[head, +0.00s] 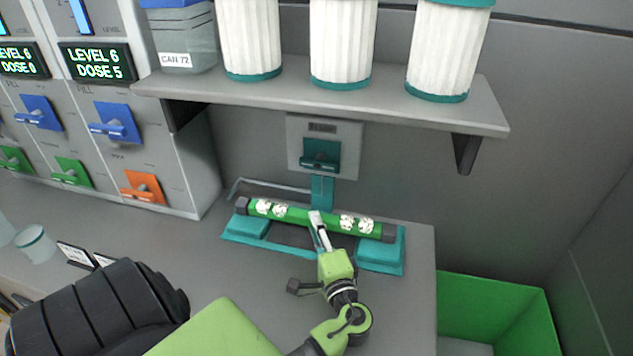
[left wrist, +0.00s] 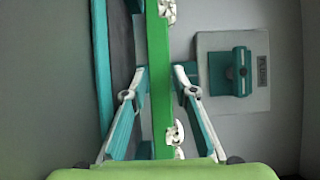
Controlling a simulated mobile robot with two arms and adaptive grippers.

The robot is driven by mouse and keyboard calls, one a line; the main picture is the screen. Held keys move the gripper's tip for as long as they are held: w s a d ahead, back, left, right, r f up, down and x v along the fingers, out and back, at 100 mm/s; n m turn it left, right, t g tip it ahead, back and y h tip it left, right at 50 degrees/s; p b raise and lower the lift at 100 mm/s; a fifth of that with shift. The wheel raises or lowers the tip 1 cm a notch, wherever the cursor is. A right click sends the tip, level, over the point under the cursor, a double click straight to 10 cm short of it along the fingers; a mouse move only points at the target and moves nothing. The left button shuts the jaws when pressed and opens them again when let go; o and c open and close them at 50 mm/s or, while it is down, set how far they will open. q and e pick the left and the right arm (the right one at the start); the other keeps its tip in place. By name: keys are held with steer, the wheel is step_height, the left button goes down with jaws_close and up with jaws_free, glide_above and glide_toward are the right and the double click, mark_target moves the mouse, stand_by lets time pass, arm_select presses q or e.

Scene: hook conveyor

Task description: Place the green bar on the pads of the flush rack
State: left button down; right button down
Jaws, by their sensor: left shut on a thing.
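The green bar (head: 318,220) has dark end caps and white fittings along it; it lies lengthwise across the teal flush rack (head: 290,249). Its left end is over the left pad (head: 247,228) and its right end over the right pad (head: 380,255). I cannot tell whether it touches the pads or hangs just above them. My left gripper (head: 316,220) is shut on the bar near its middle. In the left wrist view the bar (left wrist: 159,75) runs between the two fingers (left wrist: 160,82). My right gripper is not in view.
A grey shelf (head: 330,101) with white filter canisters (head: 343,40) overhangs the rack. A teal lever on a wall plate (head: 320,153) is behind it. Dispensers (head: 110,120) stand left, a green bin (head: 495,290) lower right. A cup (head: 35,245) is on the counter's left.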

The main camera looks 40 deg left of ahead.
arm_select(q)
steer(key=c, duration=1.9)
jaws_free()
steer(key=shift+s+f, duration=0.25)
steer(key=shift+f, duration=0.55)
steer(key=shift+r, duration=0.1)
steer(key=shift+r+p, duration=0.2)
steer(key=shift+p, duration=0.2)
steer(key=shift+w+r+p, duration=0.15)
steer(key=shift+r+p, duration=0.2)
steer(key=shift+p, duration=0.1)
steer(key=shift+s+d+f+b, duration=0.3)
steer(key=shift+d+f+b, duration=0.25)
steer(key=shift+d, duration=0.2)
steer(key=v, duration=0.3)
steer(key=b+v, duration=0.1)
steer(key=v, duration=0.2)
steer(key=r+b+v, duration=0.1)
steer(key=v, duration=0.2)
steer(key=shift+s+d+r, duration=0.1)
steer(key=shift+s+d, duration=0.05)
steer(key=shift+d, duration=0.05)
steer(key=shift+s+d+r, duration=0.2)
steer(key=shift+d, duration=0.1)
